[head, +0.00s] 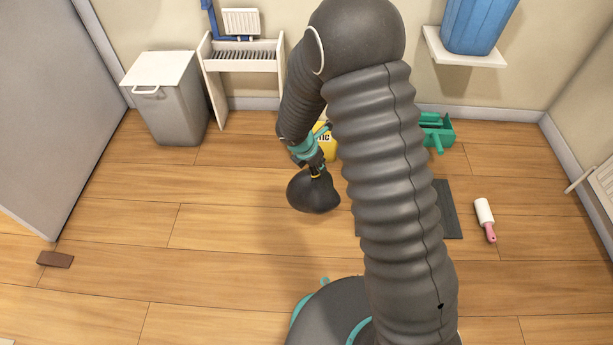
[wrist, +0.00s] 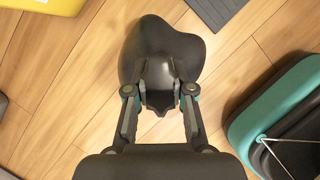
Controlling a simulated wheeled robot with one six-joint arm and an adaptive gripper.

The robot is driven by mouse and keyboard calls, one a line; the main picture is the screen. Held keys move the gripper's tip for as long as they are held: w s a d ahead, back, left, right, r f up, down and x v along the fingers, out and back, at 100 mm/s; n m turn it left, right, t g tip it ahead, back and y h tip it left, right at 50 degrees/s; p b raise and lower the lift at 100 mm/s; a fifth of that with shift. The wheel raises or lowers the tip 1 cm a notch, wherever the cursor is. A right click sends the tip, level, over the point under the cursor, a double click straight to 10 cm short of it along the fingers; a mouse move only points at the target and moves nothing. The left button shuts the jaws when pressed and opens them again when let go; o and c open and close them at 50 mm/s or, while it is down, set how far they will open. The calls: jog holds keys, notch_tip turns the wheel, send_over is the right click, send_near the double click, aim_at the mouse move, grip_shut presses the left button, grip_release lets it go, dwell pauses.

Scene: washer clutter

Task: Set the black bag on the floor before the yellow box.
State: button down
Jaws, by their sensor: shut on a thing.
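The black bag (head: 313,193) hangs from or stands under my gripper (head: 316,170), in front of the yellow box in the head view. My gripper is shut on the bag's neck; in the wrist view its fingers (wrist: 160,85) pinch the bag (wrist: 165,45). I cannot tell whether the bag's bottom touches the floor. The yellow box (head: 329,148) stands near the back wall, mostly hidden behind my arm; its edge shows at the top left of the wrist view (wrist: 40,4).
A dark grey mat (head: 449,210) lies partly behind my arm. A lint roller (head: 485,220) lies to its right. A green container (head: 436,131), a grey bin (head: 172,112) and a white rack (head: 242,60) stand along the back wall. A brown block (head: 55,259) lies left. The left-middle floor is clear.

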aim_at(307, 175)
jog(key=a+f, duration=0.1)
jog(key=w+a+f, duration=0.1)
jog(key=a, duration=0.1)
jog(key=shift+f+b, duration=0.65)
jog(key=shift+f, duration=1.4)
jog(key=c, duration=1)
grip_release()
jog(key=shift+s, duration=0.1)
jog(key=p+v, duration=0.2)
jog(key=v, duration=1)
jog(key=shift+p, duration=0.3)
